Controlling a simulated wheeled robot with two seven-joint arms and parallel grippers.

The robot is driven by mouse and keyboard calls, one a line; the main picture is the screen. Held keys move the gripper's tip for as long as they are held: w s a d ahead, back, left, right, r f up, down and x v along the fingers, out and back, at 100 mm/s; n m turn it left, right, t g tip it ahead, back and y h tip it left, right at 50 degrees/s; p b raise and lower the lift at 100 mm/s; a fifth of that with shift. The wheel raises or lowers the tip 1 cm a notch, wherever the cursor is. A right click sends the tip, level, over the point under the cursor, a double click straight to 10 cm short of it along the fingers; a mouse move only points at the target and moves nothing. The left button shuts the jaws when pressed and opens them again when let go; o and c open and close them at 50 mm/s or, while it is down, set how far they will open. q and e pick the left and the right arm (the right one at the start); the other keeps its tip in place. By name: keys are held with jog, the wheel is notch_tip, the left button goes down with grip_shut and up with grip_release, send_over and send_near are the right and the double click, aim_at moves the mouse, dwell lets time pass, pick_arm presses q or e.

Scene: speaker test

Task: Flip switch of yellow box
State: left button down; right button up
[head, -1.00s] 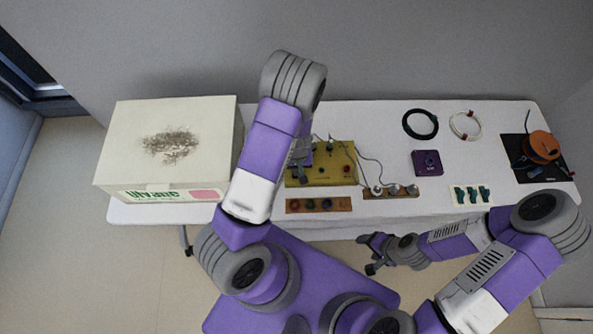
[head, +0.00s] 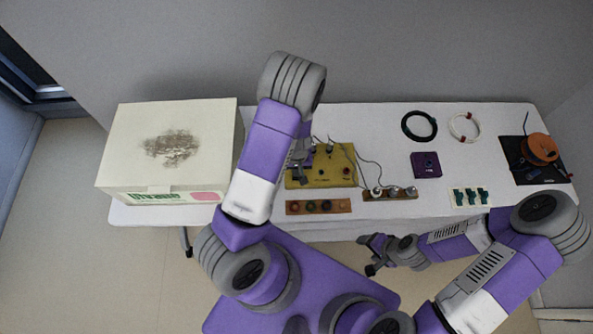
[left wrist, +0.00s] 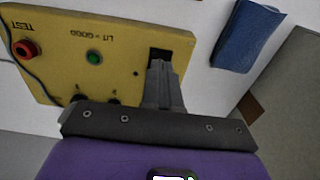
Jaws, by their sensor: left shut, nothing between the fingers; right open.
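The yellow box (head: 330,168) lies on the white table, left of its middle. In the left wrist view the yellow box (left wrist: 112,68) shows a red knob marked TEST (left wrist: 26,48), a green light (left wrist: 94,57) and a dark square switch opening (left wrist: 160,58). My left gripper (head: 300,176) is over the left end of the box. In the left wrist view its closed fingertips (left wrist: 158,68) are at the dark switch and partly cover it; I cannot tell whether they touch. My right gripper (head: 370,255) is open and empty, in front of the table.
A large white carton (head: 170,150) stands at the left. A brown strip with knobs (head: 340,206) and a strip with bulbs (head: 378,195) lie in front of the box. A purple box (head: 426,165), cable coils (head: 420,126) and an orange spool (head: 541,148) are to the right.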

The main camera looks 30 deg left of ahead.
pick_arm(q)
notch_tip(320, 180, up, 5)
jog(key=p, duration=0.4)
jog(key=shift+r, duration=0.1)
dwell(0.5)
